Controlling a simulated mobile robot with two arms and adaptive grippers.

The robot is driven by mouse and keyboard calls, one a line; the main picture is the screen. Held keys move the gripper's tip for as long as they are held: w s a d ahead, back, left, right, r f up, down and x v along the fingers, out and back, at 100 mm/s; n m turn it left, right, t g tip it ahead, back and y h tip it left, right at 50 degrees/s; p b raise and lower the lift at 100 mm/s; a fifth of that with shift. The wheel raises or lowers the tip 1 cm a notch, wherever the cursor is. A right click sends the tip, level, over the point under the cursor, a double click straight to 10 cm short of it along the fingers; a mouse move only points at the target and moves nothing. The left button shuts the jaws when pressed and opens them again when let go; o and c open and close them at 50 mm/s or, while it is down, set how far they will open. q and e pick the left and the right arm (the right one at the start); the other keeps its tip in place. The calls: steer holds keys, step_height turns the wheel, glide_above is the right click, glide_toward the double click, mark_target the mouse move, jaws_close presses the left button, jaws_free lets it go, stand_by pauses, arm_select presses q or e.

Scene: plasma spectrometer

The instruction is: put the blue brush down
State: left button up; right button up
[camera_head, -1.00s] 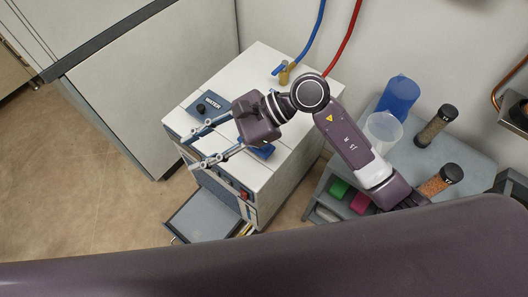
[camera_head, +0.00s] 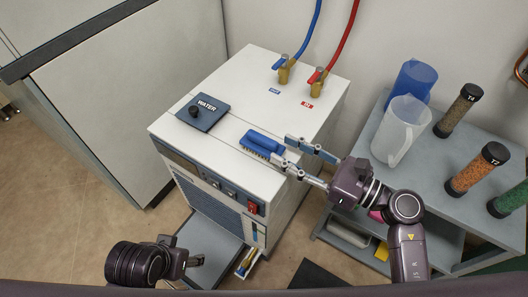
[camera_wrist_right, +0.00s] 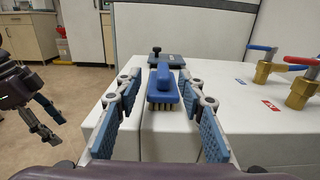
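The blue brush (camera_head: 262,143) lies on the white top of the chiller box (camera_head: 240,100), bristles down, near its front edge. My right gripper (camera_head: 280,150) is open, its fingertips at the brush's right end. In the right wrist view the brush (camera_wrist_right: 163,88) sits between and beyond the spread blue pads of the right gripper (camera_wrist_right: 160,118), with gaps on both sides. My left gripper (camera_head: 196,262) is low at the left of the box, by the grey tray. In the right wrist view the left gripper (camera_wrist_right: 46,122) shows its fingers apart and empty.
The dark WATER lid (camera_head: 204,112) is left of the brush. Blue and red valves (camera_head: 285,72) stand at the back of the box. A side table (camera_head: 440,165) at right holds a blue jug, a clear jug and several filled tubes. Bare top lies behind the brush.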

mark_target(261, 137)
steer(key=x, duration=0.6)
steer(key=shift+w+a+f, duration=0.1)
steer(key=shift+w+f, duration=0.05)
steer(key=shift+w, duration=0.45)
steer(key=shift+w+a, duration=0.2)
steer(key=shift+a, duration=0.3)
steer(key=shift+s, duration=0.15)
steer(key=shift+c, duration=0.9)
jaws_close()
